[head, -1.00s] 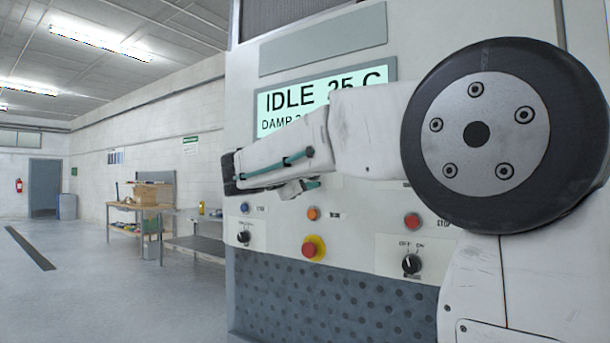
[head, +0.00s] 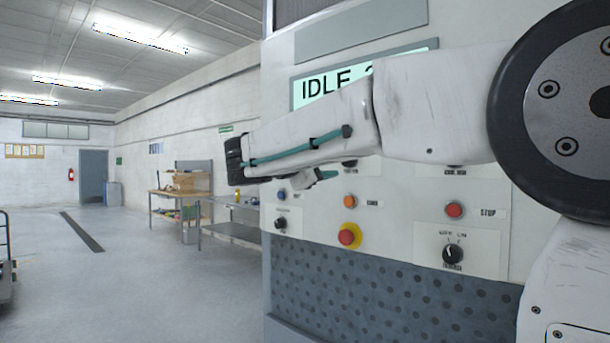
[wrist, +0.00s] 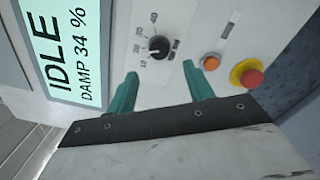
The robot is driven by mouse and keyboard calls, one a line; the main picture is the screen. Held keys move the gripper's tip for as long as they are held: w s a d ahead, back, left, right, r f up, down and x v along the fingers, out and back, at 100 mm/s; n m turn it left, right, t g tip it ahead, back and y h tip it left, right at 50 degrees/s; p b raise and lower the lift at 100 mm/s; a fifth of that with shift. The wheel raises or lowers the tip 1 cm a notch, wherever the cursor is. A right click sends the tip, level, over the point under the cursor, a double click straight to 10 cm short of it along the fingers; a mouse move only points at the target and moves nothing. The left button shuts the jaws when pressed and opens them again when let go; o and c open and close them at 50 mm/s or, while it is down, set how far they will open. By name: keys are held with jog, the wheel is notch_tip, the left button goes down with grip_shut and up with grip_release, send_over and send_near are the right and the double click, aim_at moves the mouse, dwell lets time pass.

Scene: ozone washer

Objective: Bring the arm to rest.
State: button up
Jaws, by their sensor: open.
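My arm is folded across the front of a pale machine, with a large round joint of mine at the right of the head view.
The machine's display (wrist: 77,45) reads "IDLE, DAMP 34 %"; my arm partly covers it in the head view. A red emergency button (head: 348,236), a red stop button (head: 454,209) and a knob (head: 452,253) are close by.

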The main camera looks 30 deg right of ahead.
jog(key=s+a+f+m+g+y, duration=0.1)
jog(key=s+f+m+g+y, duration=0.2)
jog(key=f, duration=0.6)
jog(key=s+f+y, duration=0.4)
jog(key=s+f, duration=0.2)
jog(key=f, duration=0.2)
jog(key=s+a+f+m+g+y, duration=0.1)
jog(key=s+a+f+m+y, duration=0.2)
jog(key=s+a+f+y, duration=0.2)
jog(key=s+a+f+m+y, duration=0.3)
jog(key=s+a+f+y, duration=0.2)
jog(key=s+f, duration=0.6)
jog(key=s, duration=0.7)
jog(key=shift+s+a+f+m+g, duration=0.15)
jog(key=shift+a+f+m+g, duration=0.05)
jog(key=shift+f+m+g, duration=0.2)
